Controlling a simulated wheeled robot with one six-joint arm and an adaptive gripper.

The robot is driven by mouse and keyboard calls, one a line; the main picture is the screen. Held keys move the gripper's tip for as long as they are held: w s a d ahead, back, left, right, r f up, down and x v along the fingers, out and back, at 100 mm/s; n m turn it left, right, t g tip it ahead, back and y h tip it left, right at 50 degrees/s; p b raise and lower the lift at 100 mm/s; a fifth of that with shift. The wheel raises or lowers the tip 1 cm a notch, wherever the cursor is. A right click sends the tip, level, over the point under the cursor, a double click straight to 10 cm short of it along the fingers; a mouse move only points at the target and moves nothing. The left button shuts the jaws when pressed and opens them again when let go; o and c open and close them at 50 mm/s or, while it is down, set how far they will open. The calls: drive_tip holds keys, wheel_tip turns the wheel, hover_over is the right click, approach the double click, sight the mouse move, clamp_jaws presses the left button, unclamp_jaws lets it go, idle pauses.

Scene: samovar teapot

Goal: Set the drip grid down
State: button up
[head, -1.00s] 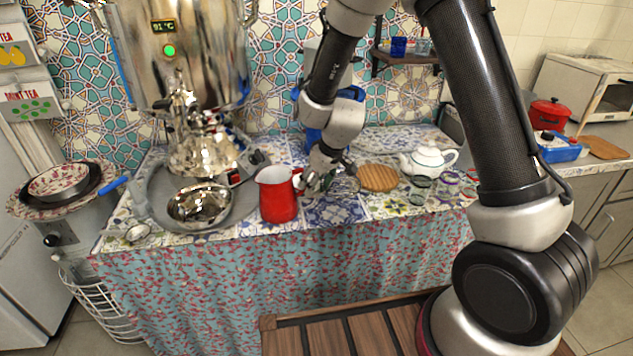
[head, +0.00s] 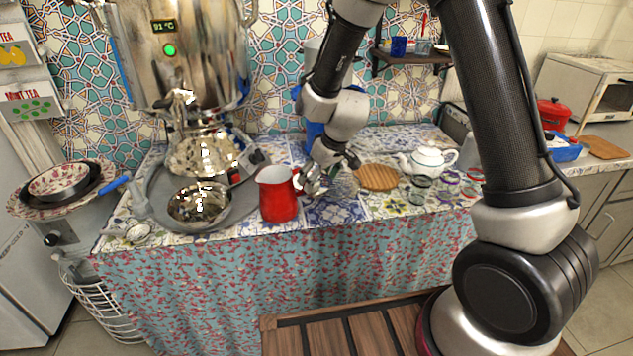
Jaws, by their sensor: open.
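The drip grid appears to be the thin wire-like round (head: 345,184) lying on the tiled counter, between the red jug and the round wooden board; it is small and partly hidden by my gripper. My gripper (head: 322,181) is open, low over the counter, at the left side of the grid and just right of the red jug's handle. I cannot tell whether a finger still touches the grid.
A red jug (head: 277,196) stands close left of my gripper. A wooden board (head: 377,178), a white teapot (head: 428,160) and several small glasses are to the right. A large grey tray (head: 157,196) holds a metal bowl (head: 199,205). The samovar (head: 205,50) stands behind.

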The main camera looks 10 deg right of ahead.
drive_tip(key=s+d+r+m, duration=0.1)
drive_tip(key=s+d+r, duration=0.6)
drive_tip(key=r, duration=0.3)
drive_tip(key=s+d+r+m, duration=0.2)
drive_tip(key=s+d+r, duration=0.45)
drive_tip(key=r, duration=0.45)
drive_tip(key=s+d+r+m+h, duration=0.1)
drive_tip(key=s+d, duration=0.3)
drive_tip(key=s, duration=0.4)
drive_tip(key=s+d+r+m+h, duration=0.1)
drive_tip(key=s+d+r+m, duration=0.1)
drive_tip(key=s+d, duration=0.3)
drive_tip(key=s, duration=0.2)
drive_tip(key=shift+s+r+h, duration=0.3)
drive_tip(key=shift+s+r, duration=0.05)
drive_tip(key=shift+s, duration=0.05)
